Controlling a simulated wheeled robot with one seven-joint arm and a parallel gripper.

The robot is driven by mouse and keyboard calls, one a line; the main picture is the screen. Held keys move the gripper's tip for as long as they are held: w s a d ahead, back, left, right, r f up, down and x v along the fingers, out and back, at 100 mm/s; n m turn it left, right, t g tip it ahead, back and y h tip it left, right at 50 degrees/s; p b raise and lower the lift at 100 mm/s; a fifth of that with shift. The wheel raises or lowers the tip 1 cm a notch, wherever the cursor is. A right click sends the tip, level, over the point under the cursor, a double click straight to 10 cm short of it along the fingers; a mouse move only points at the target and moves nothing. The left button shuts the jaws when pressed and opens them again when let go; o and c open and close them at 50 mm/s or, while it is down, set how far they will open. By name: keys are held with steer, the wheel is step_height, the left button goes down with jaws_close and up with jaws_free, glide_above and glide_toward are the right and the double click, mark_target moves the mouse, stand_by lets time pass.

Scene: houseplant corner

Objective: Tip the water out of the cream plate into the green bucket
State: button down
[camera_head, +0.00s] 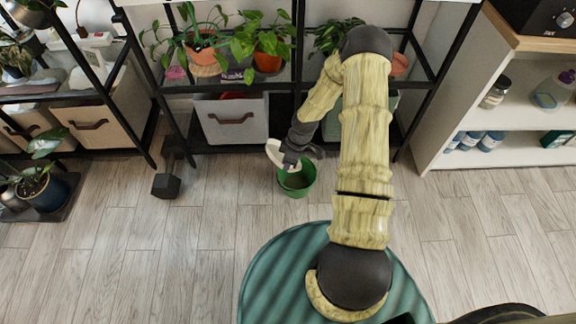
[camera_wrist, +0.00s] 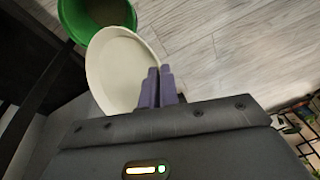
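The cream plate (camera_head: 274,153) is held steeply tilted at the green bucket's left rim in the head view. The plate also shows in the wrist view (camera_wrist: 118,72), its face bare with no water that I can make out. My gripper (camera_head: 291,163) is shut on the plate's rim; its two purple fingers (camera_wrist: 158,86) are close together there in the wrist view. The green bucket (camera_head: 296,190) stands upright on the floor, and part of it shows in the wrist view (camera_wrist: 70,18). Its inside looks greyish brown; I cannot tell whether that is water.
A black shelf rack with potted plants and a pale storage bin (camera_head: 232,122) stands behind the bucket. A dark dumbbell (camera_head: 167,185) lies on the floor to the left. A white shelf unit (camera_head: 500,155) stands right. Floor around the bucket's front is clear.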

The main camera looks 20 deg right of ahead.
steer(key=shift+a+f+b, duration=0.15)
steer(key=shift+f+b, duration=0.05)
steer(key=shift+b, duration=0.2)
steer(key=shift+s+a+f+h+b, duration=0.1)
steer(key=shift+a+f+h+b, duration=0.75)
steer(key=shift+b, duration=1.55)
steer(key=shift+d+f+h, duration=0.1)
steer(key=shift+h, duration=0.15)
steer(key=shift+a+f+t+h+b, duration=0.3)
steer(key=shift+a+f+h+b, duration=0.1)
steer(key=shift+b, duration=1)
steer(key=shift+s+a+f+t+h+b, duration=0.15)
steer(key=shift+a+h+b, duration=0.25)
steer(key=shift+h+b, duration=0.65)
steer(key=shift+a+f+t+h+b, duration=0.2)
steer(key=shift+a+h+b, duration=0.15)
steer(key=shift+h+b, duration=0.7)
steer(key=shift+s+a+f+t+h+b, duration=0.15)
steer(key=shift+a+h+b, duration=0.25)
steer(key=shift+h+b, duration=0.6)
steer(key=shift+r, duration=0.15)
